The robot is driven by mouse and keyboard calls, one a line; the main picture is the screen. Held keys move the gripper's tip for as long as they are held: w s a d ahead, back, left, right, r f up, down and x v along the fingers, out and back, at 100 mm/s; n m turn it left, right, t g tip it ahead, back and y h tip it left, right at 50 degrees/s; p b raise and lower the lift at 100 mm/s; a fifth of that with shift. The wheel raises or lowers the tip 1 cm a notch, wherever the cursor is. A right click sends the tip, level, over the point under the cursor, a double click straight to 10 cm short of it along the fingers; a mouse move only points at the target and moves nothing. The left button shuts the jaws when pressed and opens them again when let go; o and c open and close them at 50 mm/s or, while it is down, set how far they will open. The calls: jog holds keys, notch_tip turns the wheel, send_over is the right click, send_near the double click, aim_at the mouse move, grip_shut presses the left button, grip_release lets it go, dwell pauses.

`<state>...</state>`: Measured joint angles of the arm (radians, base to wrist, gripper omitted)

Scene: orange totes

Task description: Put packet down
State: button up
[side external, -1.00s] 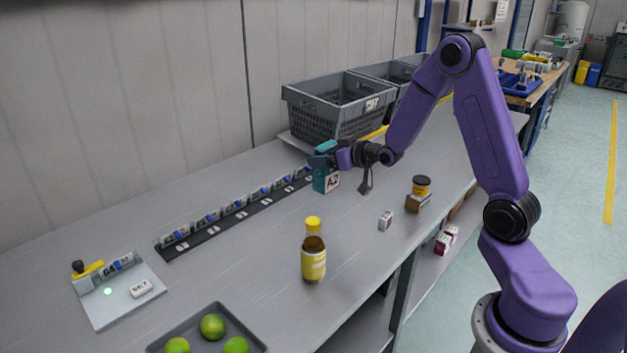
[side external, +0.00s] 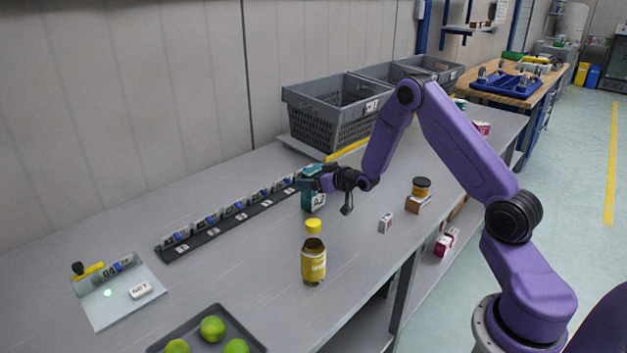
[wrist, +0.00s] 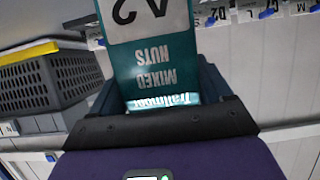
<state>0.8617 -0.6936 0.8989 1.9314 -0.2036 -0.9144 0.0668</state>
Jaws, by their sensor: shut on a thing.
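The packet (side external: 314,201) is teal with a white label marked A2. In the wrist view the packet (wrist: 155,75) fills the upper middle, its "MIXED NUTS" print upside down. My gripper (side external: 312,182) is shut on its upper part, beside the strip of small label holders. The packet hangs upright in the jaws. I cannot tell whether its bottom touches the table (side external: 255,285).
A row of label holders (side external: 225,222) runs along the table left of the packet. Grey crates (side external: 330,115) stand behind. A yellow bottle (side external: 313,262), a small white box (side external: 385,223) and a jar (side external: 420,190) stand nearer. A tray (side external: 165,340) holds limes.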

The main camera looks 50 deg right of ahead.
jog(key=shift+f, duration=0.1)
jog(key=o, duration=1.1)
jog(key=shift+f, duration=0.1)
jog(key=shift+c, duration=0.2)
jog(key=v, duration=1.2)
